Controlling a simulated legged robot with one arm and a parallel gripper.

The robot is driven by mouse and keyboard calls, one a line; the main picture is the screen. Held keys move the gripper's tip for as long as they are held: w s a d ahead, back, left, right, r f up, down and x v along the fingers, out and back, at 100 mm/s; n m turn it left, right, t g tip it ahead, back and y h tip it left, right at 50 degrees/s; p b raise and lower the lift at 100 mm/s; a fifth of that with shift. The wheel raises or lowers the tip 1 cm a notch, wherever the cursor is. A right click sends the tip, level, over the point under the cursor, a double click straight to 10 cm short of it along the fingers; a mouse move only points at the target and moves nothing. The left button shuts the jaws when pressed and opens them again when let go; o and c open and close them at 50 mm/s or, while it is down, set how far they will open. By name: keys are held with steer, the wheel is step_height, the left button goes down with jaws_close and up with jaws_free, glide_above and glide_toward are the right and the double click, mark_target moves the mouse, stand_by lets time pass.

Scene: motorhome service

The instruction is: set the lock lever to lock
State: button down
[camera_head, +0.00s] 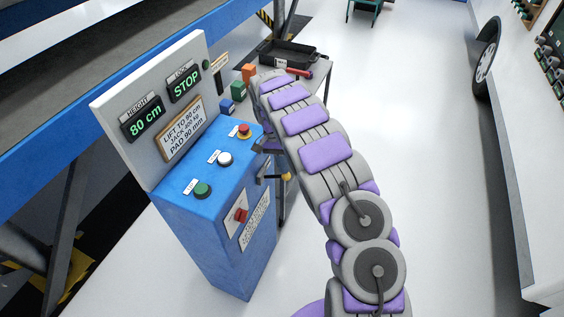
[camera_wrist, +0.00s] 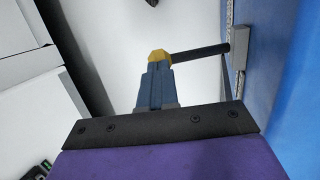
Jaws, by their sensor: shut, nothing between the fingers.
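The lock lever (camera_head: 272,177) is a dark rod with a yellow knob (camera_head: 286,177), sticking out from the right side of the blue control box (camera_head: 206,183). In the wrist view the black rod (camera_wrist: 200,53) runs about level from a grey plate (camera_wrist: 240,48) on the blue wall to its yellow knob (camera_wrist: 159,57). My gripper (camera_wrist: 154,75) is shut and empty, its blue-grey fingertips close to the knob; I cannot tell whether they touch it. The arm mostly hides the gripper in the head view. The lock display (camera_head: 184,85) reads STOP.
The height display (camera_head: 143,119) reads 80 cm. Green (camera_head: 202,190), white (camera_head: 225,158) and red (camera_head: 244,131) buttons top the box; a red switch (camera_head: 241,215) is on its side. A cart with a black tray (camera_head: 287,54) stands behind. Floor at right is clear.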

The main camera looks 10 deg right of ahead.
steer(key=shift+d, duration=0.1)
stand_by(0.3)
steer(key=shift+s+d+f+t+y+p, duration=0.7)
steer(key=shift+f+t+y+p, duration=0.15)
steer(key=shift+y, duration=0.15)
step_height(320, 180, down, 10)
steer(key=s+d+n+t+y+b, duration=0.1)
steer(key=d+t+y+b, duration=0.1)
steer(key=t+y+b, duration=0.1)
steer(key=shift+s+r+t+y+b, duration=0.3)
steer(key=shift+y+b, duration=0.35)
steer(key=shift+y, duration=0.55)
steer(key=shift+f, duration=0.25)
